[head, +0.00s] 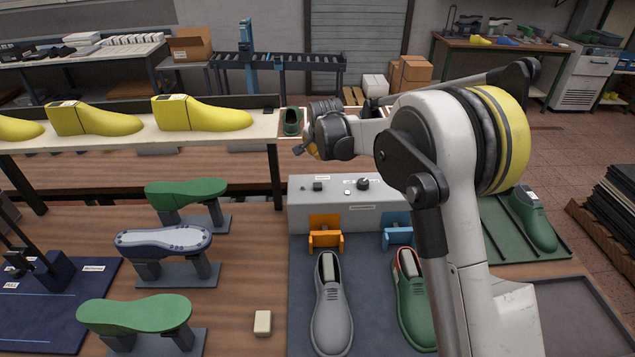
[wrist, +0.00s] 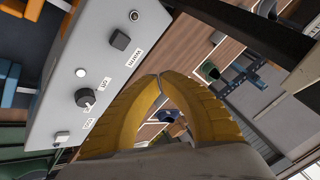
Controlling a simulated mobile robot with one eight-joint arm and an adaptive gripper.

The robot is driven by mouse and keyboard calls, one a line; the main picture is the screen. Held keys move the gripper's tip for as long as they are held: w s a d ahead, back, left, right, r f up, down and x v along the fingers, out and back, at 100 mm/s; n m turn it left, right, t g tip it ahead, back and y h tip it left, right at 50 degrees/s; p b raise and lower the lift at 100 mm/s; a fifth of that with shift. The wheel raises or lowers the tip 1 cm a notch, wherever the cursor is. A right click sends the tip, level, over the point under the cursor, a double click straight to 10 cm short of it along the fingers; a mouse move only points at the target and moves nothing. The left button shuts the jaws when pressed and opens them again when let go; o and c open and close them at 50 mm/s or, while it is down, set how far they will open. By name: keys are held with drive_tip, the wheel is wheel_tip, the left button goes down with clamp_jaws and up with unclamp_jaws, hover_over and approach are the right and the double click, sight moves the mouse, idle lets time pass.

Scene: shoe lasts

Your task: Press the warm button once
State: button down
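A grey control box (head: 330,215) stands on the bench in the head view. Its top face (wrist: 75,60) fills the left of the wrist view. A black square button (wrist: 119,40) sits beside a label that appears to read WARM; it also shows in the head view (head: 317,186). My gripper (wrist: 159,76) has yellow fingers whose tips meet with nothing between them. In the wrist view the fingertips are to the right of the box and apart from the button. In the head view my gripper (head: 312,151) is above and behind the box, largely hidden by my wrist.
The box also carries a black knob (wrist: 87,97) and a white round button (wrist: 81,73). Orange (head: 325,232) and blue (head: 397,230) holders stand before it, with a grey shoe (head: 331,305) and green shoe (head: 412,300). A shelf of yellow lasts (head: 203,114) is at left.

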sight(316, 183)
drive_tip(key=shift+f, duration=0.1)
idle(0.3)
drive_tip(key=shift+f+b, duration=2.6)
drive_tip(key=shift+f, duration=1.7)
drive_tip(key=shift+f+b, duration=0.4)
drive_tip(key=shift+f, duration=0.05)
drive_tip(key=shift+f+b, duration=0.4)
drive_tip(key=shift+f, duration=0.1)
drive_tip(key=shift+r, duration=0.15)
drive_tip(key=shift+r+p, duration=0.45)
drive_tip(key=shift+r, duration=0.35)
drive_tip(key=shift+r+p, duration=1.35)
drive_tip(key=shift+r, duration=1.15)
